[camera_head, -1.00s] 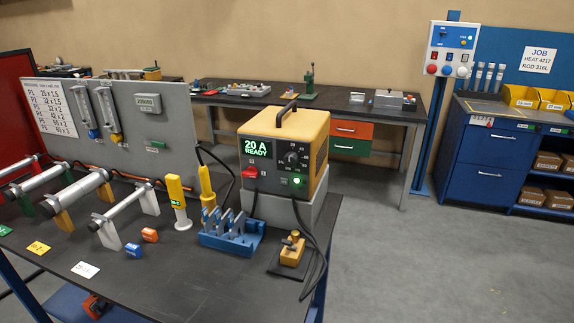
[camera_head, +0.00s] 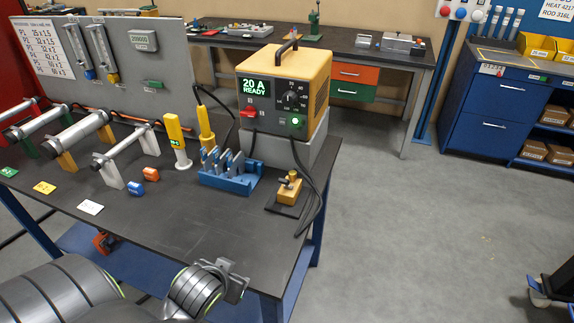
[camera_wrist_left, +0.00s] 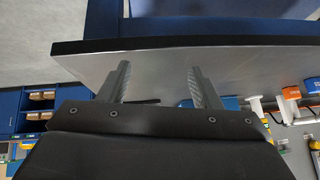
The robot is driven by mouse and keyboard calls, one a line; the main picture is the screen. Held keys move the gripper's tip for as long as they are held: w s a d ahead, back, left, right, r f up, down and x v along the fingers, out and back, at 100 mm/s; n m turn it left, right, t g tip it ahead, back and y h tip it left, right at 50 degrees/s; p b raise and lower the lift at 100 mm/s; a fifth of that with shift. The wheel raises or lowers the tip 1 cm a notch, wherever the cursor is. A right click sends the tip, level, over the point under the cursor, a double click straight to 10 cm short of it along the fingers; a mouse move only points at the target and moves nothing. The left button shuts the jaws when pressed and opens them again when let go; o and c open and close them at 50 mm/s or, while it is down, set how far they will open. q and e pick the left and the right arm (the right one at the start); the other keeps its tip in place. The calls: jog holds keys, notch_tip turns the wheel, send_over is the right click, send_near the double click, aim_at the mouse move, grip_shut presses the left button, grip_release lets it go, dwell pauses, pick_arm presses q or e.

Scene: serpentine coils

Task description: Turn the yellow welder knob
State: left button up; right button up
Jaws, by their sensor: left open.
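The yellow welder (camera_head: 315,75) stands on a grey block at the right end of the near bench. Its front panel shows a green "20 A READY" display, a round dark knob (camera_head: 291,97) with markings around it, a red switch below left and a lit green button. My left gripper (camera_head: 238,283) is low at the bench's front edge, well short of the welder and touching nothing. In the left wrist view its two fingers (camera_wrist_left: 160,82) are spread, with nothing between them. The welder does not show clearly in that view. My right gripper is out of view.
On the near bench (camera_head: 190,235), a blue slotted rack (camera_head: 232,180), a yellow torch (camera_head: 206,130) and a small brass-coloured clamp block (camera_head: 289,188) stand before the welder. Black cables hang at its right. The bench's front middle is clear. A dark wheeled frame (camera_head: 552,288) is at lower right.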

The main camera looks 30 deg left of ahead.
pick_arm(q)
jog(key=w+a+r+n+t+y, duration=0.1)
jog(key=w+a+r+t, duration=0.15)
jog(key=w+r, duration=0.35)
jog(key=w+a+r+n+t+y, duration=0.1)
jog(key=w+r+t, duration=0.25)
jog(key=w, duration=0.45)
jog(key=n+t, duration=0.2)
jog(key=t, duration=0.3)
send_near(288, 102)
jog(key=p+x, duration=0.4)
jog(key=x, duration=0.5)
jog(key=shift+c, duration=0.4)
jog(key=c, duration=0.9)
